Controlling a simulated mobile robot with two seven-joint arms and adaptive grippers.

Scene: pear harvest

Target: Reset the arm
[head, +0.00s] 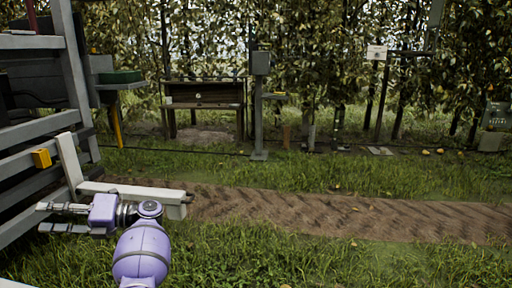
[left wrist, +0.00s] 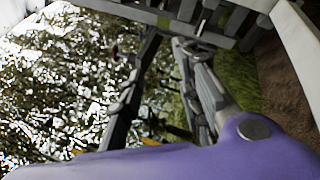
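My left arm comes up from the bottom left of the head view, with purple links. My left gripper (head: 48,217) points left, towards the grey railed frame (head: 40,133). Its two fingers are apart, with nothing seen between them. In the left wrist view the two dark grey fingers of the left gripper (left wrist: 165,42) also stand apart, with foliage and grass showing through the gap. Grey slats (left wrist: 205,25) lie beyond the fingertips there. Whether the fingers touch the frame cannot be told. My right gripper is in neither view.
A white bent bar (head: 130,190) lies close behind the left gripper, and a yellow block (head: 41,158) sits on the frame. A wooden bench-like box (head: 205,94), a grey post box (head: 261,63) and leafy trees stand farther back. The dirt path (head: 340,214) is clear.

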